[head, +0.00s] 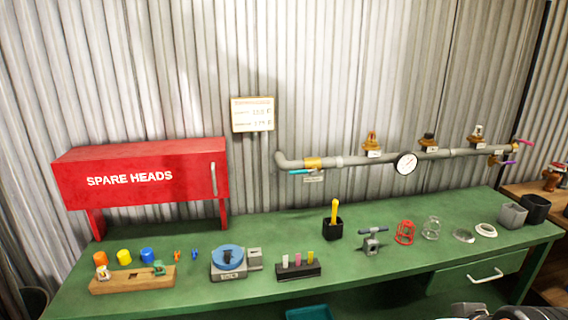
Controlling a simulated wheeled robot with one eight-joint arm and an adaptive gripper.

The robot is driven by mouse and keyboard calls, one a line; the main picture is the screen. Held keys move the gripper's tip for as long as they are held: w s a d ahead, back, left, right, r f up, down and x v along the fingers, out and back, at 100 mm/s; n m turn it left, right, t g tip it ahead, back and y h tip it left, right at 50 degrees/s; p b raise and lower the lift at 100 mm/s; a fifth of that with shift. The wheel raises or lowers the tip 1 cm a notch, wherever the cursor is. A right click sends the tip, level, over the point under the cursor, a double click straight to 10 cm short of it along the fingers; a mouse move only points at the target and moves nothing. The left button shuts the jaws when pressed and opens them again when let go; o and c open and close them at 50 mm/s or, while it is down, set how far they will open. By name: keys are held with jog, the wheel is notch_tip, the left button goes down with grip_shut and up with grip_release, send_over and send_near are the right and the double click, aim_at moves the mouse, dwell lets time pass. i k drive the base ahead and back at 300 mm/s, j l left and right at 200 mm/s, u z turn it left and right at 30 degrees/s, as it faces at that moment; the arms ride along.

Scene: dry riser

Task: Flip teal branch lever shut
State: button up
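The teal lever (300,171) is on a brass valve (313,163) near the left end of the grey wall pipe (385,157). It points left from the valve, just below the pipe and roughly along it. A small tag (313,179) hangs beneath the valve. Only a dark grey piece of what looks like my arm shows at the bottom right edge. My gripper's fingers are not in view.
Below the pipe, the green bench (200,300) holds a black cup with a yellow tool (334,215), a small vise-like tool (372,240) and a red cage (404,233). A pressure gauge (405,163) and pink (523,142) and purple (509,162) levers are farther right. A red cabinet (140,172) stands left.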

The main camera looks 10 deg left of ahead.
aim_at(302, 172)
jog(key=i+l+u, duration=0.2)
jog(key=i+u, duration=0.2)
jog(key=i+l+u, duration=0.75)
jog(key=k+l+u, duration=0.1)
jog(key=k+l, duration=0.05)
jog(key=k, duration=0.1)
